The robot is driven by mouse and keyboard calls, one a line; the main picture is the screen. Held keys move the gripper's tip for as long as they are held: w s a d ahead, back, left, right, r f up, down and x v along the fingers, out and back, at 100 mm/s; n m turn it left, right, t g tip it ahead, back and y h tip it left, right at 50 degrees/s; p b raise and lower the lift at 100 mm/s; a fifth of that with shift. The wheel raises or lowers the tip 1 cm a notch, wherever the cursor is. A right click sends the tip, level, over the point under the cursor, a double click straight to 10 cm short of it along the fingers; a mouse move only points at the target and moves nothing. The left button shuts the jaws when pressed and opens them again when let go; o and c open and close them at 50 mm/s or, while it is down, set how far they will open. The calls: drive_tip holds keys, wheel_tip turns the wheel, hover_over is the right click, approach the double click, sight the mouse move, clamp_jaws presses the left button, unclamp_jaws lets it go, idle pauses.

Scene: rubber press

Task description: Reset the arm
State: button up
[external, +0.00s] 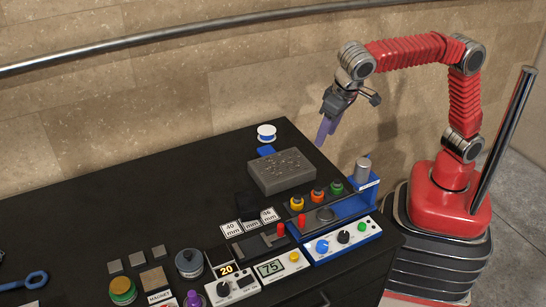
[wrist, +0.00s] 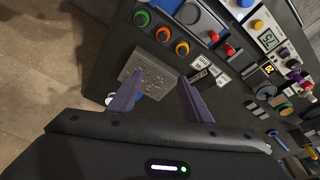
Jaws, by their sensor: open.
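My red arm stands at the right of the external view, bent over at the top, with my gripper (external: 325,130) hanging above the back right edge of the black table (external: 120,200). In the wrist view, the two purple fingers of my gripper (wrist: 158,92) are apart with nothing between them. The gripper is above and apart from the table. A grey block with a bumpy top (external: 282,171) lies on the table below and left of the gripper; it also shows beyond the fingers in the wrist view (wrist: 150,72).
A blue press station (external: 340,208) with coloured knobs (external: 317,194) stands at the table's right end. A white-and-blue spool (external: 266,132) sits at the back edge. Dials, jars and a blue wrench (external: 36,280) lie toward the front left. A metal rail (external: 200,42) runs along the wall. Air around the gripper is clear.

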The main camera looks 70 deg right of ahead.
drive_tip(key=s+d+n+y, duration=0.1)
drive_tip(key=s+d, duration=0.2)
drive_tip(key=d, duration=0.8)
drive_tip(key=s+d+n, duration=0.1)
drive_tip(key=s+d, duration=0.2)
drive_tip(key=d, duration=0.7)
drive_tip(key=s+d+f+n+t, duration=0.1)
drive_tip(key=s+d+f+t, duration=0.1)
drive_tip(key=s+d+f, duration=0.8)
drive_tip(key=s+d, duration=0.3)
drive_tip(key=shift+f+n+t, duration=0.15)
drive_tip(key=shift+n+t, duration=0.15)
drive_tip(key=shift+t, duration=0.1)
drive_tip(key=shift+c, duration=0.6)
